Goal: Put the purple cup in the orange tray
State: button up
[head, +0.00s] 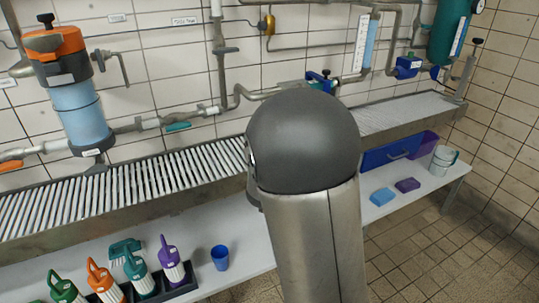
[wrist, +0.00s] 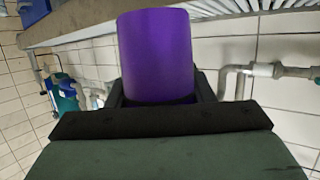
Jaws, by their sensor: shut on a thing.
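The purple cup (wrist: 155,55) fills the upper middle of the wrist view, close to the camera. My gripper (wrist: 161,92) is shut on it, with dark fingers on both sides of the cup. The cup and gripper are hidden behind my own arm in the head view. I see no orange tray in either view; my arm covers the middle of the shelf.
A low shelf runs under the slatted grating (head: 120,192).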

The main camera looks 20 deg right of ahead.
jog(key=s+b, duration=0.5)
jog(key=s, duration=0.8)
jog(key=shift+d, duration=0.4)
